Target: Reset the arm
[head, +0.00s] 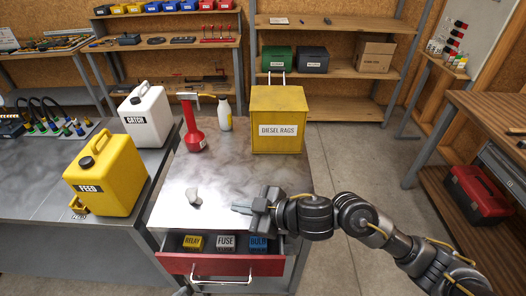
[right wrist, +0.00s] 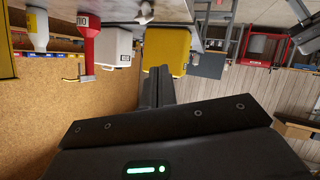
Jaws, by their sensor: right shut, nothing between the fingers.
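My right arm reaches in from the right in the head view. Its right gripper (head: 243,208) is shut and empty above the front part of the metal cart top (head: 225,170). Its closed fingers also show in the right wrist view (right wrist: 157,82). A small pale grey object (head: 194,198) lies on the cart top, left of the gripper and apart from it. My left gripper is not in view.
A red-fronted drawer (head: 220,265) stands open below, with RELAY, FUSE and BULB bins. The yellow DIESEL RAGS box (head: 278,120), red can (head: 193,130) and white bottle (head: 225,114) stand behind. Yellow FEED (head: 105,175) and white CATCH (head: 148,115) jugs stand left.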

